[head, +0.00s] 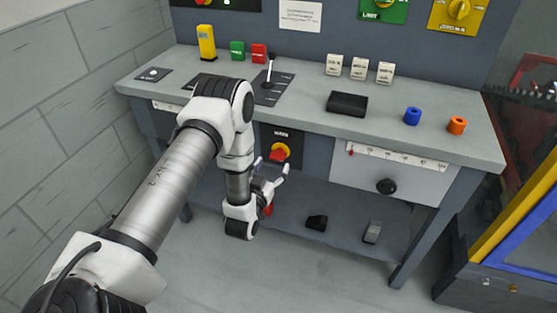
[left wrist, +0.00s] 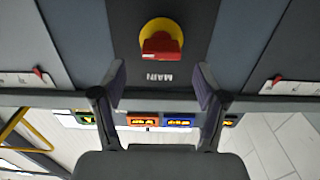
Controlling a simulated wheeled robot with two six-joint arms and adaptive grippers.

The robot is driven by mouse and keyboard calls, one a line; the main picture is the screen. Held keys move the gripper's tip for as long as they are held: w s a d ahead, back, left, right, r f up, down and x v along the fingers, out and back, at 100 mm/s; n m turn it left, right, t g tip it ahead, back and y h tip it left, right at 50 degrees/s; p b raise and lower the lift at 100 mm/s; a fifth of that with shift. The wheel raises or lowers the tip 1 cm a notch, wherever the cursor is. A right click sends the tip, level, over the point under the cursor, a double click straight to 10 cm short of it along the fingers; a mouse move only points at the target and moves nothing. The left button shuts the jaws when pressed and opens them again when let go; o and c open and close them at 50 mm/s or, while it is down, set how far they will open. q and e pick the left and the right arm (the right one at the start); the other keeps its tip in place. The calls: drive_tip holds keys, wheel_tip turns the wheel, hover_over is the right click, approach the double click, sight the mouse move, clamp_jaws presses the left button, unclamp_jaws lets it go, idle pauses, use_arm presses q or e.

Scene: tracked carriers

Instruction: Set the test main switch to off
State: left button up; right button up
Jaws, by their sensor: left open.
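The main switch is a red handle (head: 279,155) on a yellow disc, set in a black plate (head: 291,136) on the front of the bench. In the left wrist view the red handle (left wrist: 161,45) sits on the yellow disc (left wrist: 160,28), with an upside-down "MAIN" label beside it. The handle looks wider than tall there, but I cannot tell its exact setting. My left gripper (head: 271,167) is open and empty just in front of and below the switch, apart from it. In the left wrist view the fingers (left wrist: 160,84) are spread below the handle. My right gripper is out of view.
The bench top (head: 310,118) carries a lever (head: 269,72), a black tray (head: 347,103) and blue (head: 412,116) and orange (head: 456,125) rings. A drawer with a black knob (head: 386,186) is right of the switch. A lower shelf (head: 340,236) holds small items.

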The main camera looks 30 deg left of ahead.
sight(276, 159)
use_arm(q)
drive_tip(key=x, duration=0.5)
drive_tip(key=c, duration=1.2)
drive_tip(key=shift+o, duration=0.2)
